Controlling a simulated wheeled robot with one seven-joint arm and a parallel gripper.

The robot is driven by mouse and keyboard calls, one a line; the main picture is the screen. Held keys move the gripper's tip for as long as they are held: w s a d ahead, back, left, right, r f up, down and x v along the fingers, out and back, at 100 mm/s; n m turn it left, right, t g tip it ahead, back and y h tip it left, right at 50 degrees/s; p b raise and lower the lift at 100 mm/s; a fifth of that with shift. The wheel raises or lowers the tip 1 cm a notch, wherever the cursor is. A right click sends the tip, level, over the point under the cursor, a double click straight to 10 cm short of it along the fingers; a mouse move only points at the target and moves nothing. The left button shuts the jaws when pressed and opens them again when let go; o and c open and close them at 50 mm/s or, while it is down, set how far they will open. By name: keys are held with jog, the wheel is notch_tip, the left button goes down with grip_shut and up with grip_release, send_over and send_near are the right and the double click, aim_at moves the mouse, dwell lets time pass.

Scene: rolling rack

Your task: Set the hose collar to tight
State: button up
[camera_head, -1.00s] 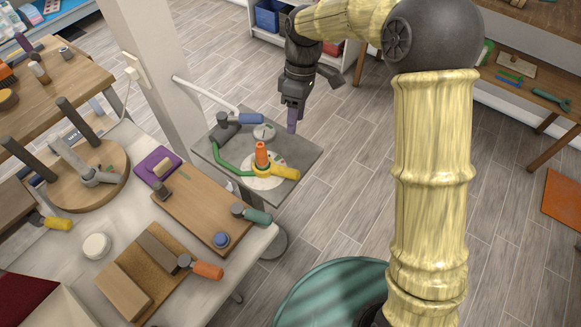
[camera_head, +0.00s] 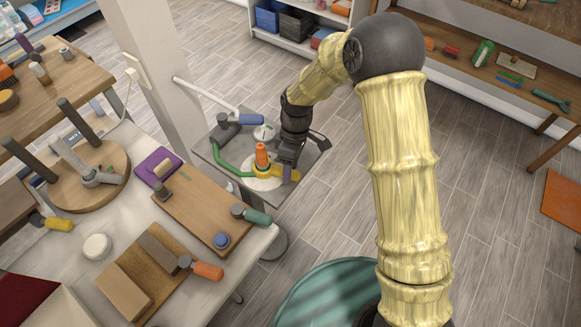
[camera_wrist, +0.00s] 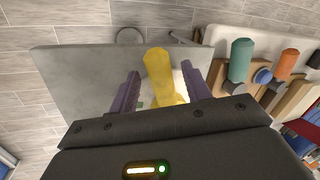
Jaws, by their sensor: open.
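The yellow collar handle (camera_head: 265,171) sticks out to the right at the foot of an orange nozzle (camera_head: 261,154), above a white disc (camera_head: 250,184) on a grey plate. A green hose (camera_head: 228,163) runs to it from the left. My gripper (camera_head: 289,173) is low over the handle's outer end, its purple fingers open. In the wrist view the yellow handle (camera_wrist: 158,72) lies between the two spread fingers (camera_wrist: 161,82), with a gap visible on the left side. My gripper hides part of the handle in the head view.
The grey plate (camera_head: 220,151) also carries a blue-handled lever (camera_head: 250,119) and a small round gauge (camera_head: 264,132) behind the nozzle. A wooden board with a green handle (camera_head: 257,215) stands close in front. Open floor lies to the right of the plate.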

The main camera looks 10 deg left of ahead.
jog(key=shift+s+f, duration=0.1)
jog(key=shift+f, duration=0.25)
grip_shut()
